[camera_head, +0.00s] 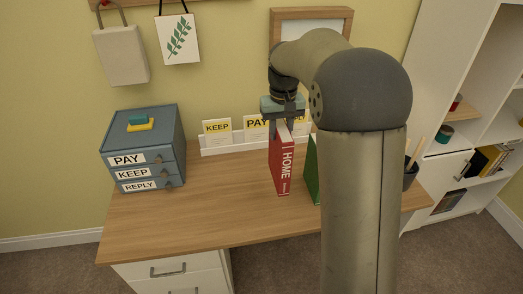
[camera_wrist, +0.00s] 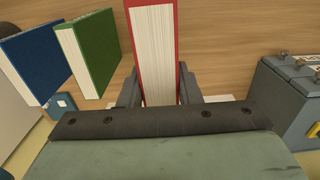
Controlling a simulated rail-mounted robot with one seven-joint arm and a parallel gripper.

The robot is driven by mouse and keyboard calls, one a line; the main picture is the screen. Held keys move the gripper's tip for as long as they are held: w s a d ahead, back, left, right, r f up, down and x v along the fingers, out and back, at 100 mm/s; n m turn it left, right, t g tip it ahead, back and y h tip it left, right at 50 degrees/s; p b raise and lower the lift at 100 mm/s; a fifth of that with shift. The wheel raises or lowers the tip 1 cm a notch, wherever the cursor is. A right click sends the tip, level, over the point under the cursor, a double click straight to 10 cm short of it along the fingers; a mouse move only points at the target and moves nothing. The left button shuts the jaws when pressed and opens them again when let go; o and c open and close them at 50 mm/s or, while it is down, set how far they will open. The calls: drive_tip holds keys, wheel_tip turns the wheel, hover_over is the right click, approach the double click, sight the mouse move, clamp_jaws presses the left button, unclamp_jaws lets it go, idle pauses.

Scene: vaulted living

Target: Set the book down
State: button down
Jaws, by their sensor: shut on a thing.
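A red book (camera_head: 283,165) with HOME on its spine stands upright over the wooden desk (camera_head: 215,200). My gripper (camera_head: 284,125) points down and is shut on its top part. The wrist view shows the red book (camera_wrist: 128,40) and its pale pages between the two fingers of my gripper (camera_wrist: 160,95). I cannot tell for sure whether its lower edge touches the desk. A green book (camera_head: 311,168) stands to its right, partly hidden by my arm. In the wrist view the green book (camera_wrist: 99,45) and a blue book (camera_wrist: 35,55) are to the left, apart from the red book.
A blue drawer box (camera_head: 140,150) labelled PAY, KEEP and REPLY stands at the desk's left. A white card rack (camera_head: 225,147) runs along the back. A dark pen cup (camera_head: 410,177) is at the right. The desk is clear between the drawer box and the red book.

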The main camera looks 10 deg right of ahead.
drive_tip(key=w+a+f+p, duration=0.4)
drive_tip(key=w+f, duration=0.7)
drive_tip(key=f, duration=0.1)
drive_tip(key=shift+a, duration=0.2)
drive_tip(key=shift+f, duration=0.2)
drive_tip(key=c, duration=1.1)
unclamp_jaws()
drive_tip(key=shift+s, duration=0.1)
drive_tip(key=shift+o, duration=0.2)
drive_tip(key=shift+r, duration=0.15)
